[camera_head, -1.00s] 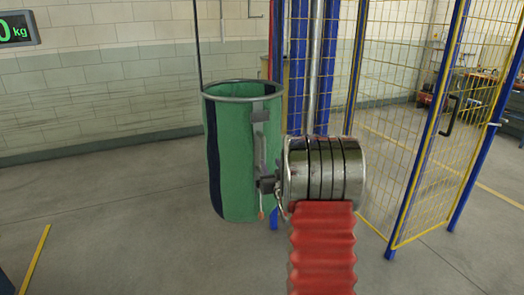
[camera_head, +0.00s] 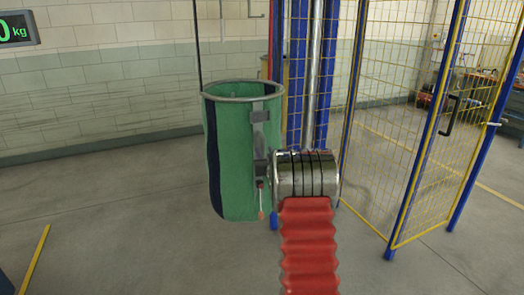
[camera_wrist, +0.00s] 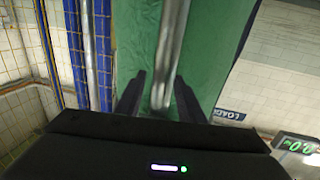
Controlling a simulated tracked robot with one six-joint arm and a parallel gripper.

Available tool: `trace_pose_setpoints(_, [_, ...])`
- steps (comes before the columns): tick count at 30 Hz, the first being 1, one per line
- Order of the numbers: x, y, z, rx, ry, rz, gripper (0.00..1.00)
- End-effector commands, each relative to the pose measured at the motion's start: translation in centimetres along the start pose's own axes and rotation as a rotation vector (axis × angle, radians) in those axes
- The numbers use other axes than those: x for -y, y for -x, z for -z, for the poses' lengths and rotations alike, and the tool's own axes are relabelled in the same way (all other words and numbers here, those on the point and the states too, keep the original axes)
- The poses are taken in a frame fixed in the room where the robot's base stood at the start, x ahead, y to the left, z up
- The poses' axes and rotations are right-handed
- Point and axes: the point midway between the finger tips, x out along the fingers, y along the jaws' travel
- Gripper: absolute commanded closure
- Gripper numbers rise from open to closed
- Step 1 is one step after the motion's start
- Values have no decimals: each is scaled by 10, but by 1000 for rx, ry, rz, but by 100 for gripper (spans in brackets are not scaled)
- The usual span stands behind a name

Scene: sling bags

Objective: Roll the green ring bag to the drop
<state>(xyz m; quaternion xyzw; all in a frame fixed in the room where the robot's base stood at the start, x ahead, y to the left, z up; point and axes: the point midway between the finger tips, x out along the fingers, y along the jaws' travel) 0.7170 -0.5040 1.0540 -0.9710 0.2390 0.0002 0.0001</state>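The green bag (camera_head: 235,160) stands upright in the middle of the head view, with a round metal ring (camera_head: 243,91) at its open top and a dark vertical band on its left. A grey strip (camera_head: 260,140) with dark pads runs down its right side. In the head view my gripper is mostly hidden by my metal wrist, close to the bag's right side. In the wrist view my gripper (camera_wrist: 159,84) is open. Its two dark fingers stand either side of a grey vertical bar (camera_wrist: 167,60) in front of the green cloth (camera_wrist: 205,45), with a gap visible on each side.
A blue and yellow mesh fence (camera_head: 400,130) stands on the right, with blue posts (camera_head: 300,80) behind the bag. A block wall (camera_head: 110,80) and a green-lit kg display (camera_head: 17,28) are at the left. The floor (camera_head: 120,220) left of the bag is clear.

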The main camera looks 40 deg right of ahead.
Motion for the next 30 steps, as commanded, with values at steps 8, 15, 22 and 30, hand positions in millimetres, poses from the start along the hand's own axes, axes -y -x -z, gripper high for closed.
trace_pose_setpoints(8, [0, -23, 0, 0, 0, 1, 64])
trace_pose_setpoints(15, [1, -27, 0, 1, 0, 1, 64])
trace_pose_setpoints(22, [1, -27, 0, 0, 0, 1, 71])
trace_pose_setpoints(30, [1, -27, 0, 0, 0, 1, 90])
